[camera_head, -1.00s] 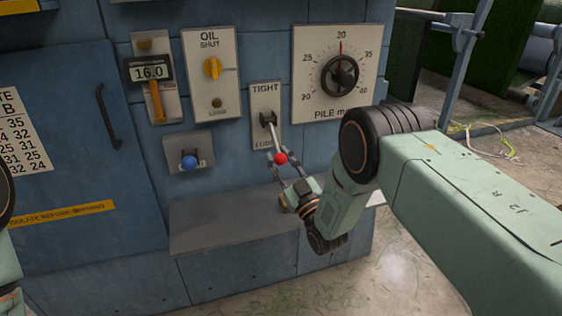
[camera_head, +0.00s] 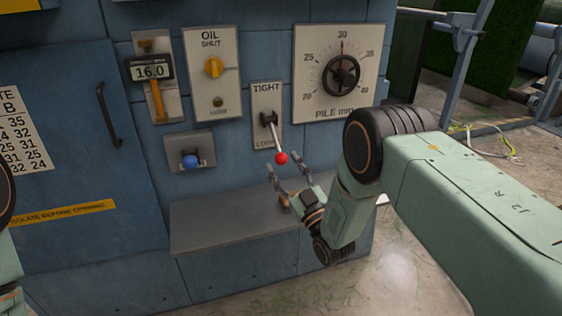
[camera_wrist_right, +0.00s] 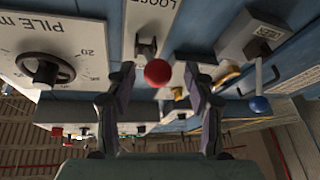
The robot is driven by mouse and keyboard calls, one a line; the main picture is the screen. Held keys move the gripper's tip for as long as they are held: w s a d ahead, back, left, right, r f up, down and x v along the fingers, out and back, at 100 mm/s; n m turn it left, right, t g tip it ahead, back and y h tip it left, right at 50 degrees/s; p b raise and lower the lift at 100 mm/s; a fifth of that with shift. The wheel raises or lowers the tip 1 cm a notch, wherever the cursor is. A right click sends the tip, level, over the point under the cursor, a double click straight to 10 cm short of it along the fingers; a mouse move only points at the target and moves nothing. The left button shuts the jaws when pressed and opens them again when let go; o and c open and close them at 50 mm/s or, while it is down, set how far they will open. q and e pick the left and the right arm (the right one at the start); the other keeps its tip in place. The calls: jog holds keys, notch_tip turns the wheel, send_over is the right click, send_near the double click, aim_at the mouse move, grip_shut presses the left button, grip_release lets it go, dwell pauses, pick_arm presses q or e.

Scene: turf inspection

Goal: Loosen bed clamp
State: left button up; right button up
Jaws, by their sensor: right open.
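The bed clamp lever (camera_head: 275,135) is a pale rod with a red ball knob (camera_head: 281,158), on a plate (camera_head: 266,97) marked TIGHT at the top and a partly covered word at the bottom. The lever slants down and outward, its knob at the lower end. My right gripper (camera_head: 287,165) is open, its fingers spread either side of and just below the knob. In the right wrist view the red knob (camera_wrist_right: 158,72) shows between the two separated fingertips, not gripped; the gripper (camera_wrist_right: 160,80) holds nothing. My left gripper is out of view.
Left of the lever are a blue-knobbed lever (camera_head: 189,161), a yellow oil knob (camera_head: 213,67) and a 16.0 gauge (camera_head: 150,71). A pile dial (camera_head: 341,75) is at upper right. A grey ledge (camera_head: 220,220) juts out below. Open floor lies to the right.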

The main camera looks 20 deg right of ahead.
jog(key=shift+v, duration=2.55)
jog(key=s+f+m+g+h+p, duration=0.45)
jog(key=s+f+g, duration=0.75)
jog(key=s+f, duration=0.3)
jog(key=s+d+r+m+g+p, duration=0.1)
jog(key=s+g, duration=0.4)
jog(key=s, duration=0.8)
jog(key=s+d+r+m+g+p, duration=0.1)
jog(key=s+g+p, duration=0.2)
jog(key=s, duration=1.1)
jog(key=shift+g+h, duration=0.45)
jog(key=shift+g, duration=0.55)
